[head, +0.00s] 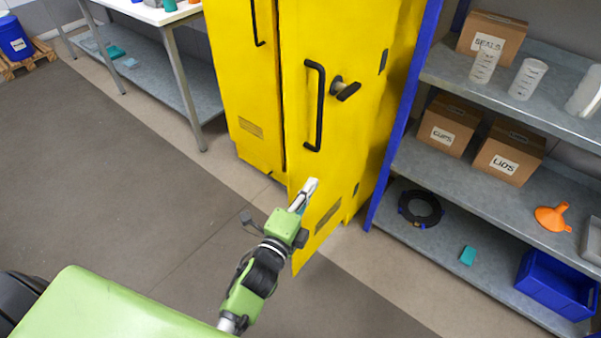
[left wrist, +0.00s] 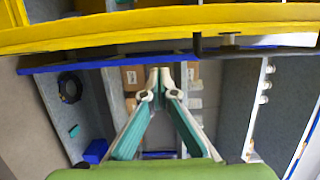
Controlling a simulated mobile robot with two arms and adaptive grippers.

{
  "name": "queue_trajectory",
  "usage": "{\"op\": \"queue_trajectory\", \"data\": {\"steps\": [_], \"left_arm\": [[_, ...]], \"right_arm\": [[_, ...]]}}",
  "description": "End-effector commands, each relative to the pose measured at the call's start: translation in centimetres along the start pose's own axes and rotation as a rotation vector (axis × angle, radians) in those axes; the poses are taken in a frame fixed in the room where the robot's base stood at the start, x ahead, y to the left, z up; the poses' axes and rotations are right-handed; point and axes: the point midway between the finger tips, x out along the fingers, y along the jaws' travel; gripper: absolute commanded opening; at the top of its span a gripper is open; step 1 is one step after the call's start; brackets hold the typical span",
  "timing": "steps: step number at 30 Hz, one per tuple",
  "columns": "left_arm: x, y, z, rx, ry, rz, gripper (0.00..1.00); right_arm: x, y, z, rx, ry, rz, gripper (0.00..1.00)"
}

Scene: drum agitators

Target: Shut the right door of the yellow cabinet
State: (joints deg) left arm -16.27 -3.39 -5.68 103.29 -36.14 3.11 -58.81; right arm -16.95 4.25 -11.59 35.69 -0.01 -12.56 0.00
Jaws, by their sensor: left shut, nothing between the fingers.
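The yellow cabinet (head: 240,90) stands at the top middle of the head view. Its right door (head: 345,150) is ajar, its free left edge swung out towards me, with a dark gap beside the left door. My right gripper is not in view.
A grey shelf with a blue post (head: 405,110) stands close to the cabinet's right, holding boxes (head: 510,152), a black ring and a blue bin (head: 555,285). A white-topped table (head: 150,12) is at the left. The floor (head: 130,190) left of my arm is clear.

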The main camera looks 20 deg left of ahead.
Motion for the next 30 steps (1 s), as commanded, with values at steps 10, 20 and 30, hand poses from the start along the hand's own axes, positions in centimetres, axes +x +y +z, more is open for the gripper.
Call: {"op": "queue_trajectory", "data": {"steps": [10, 20, 30], "left_arm": [[2.8, -0.1, 3.1, 0.001, 0.001, 0.002, 0.00], [3.0, 0.1, 3.9, -0.002, 0.001, 0.001, 0.00], [2.9, 0.1, 4.2, 0.002, 0.011, 0.001, 0.00]], "right_arm": [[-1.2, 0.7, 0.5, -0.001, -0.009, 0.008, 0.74], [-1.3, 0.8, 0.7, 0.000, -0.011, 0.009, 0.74], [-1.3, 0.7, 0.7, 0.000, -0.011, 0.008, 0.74]]}}
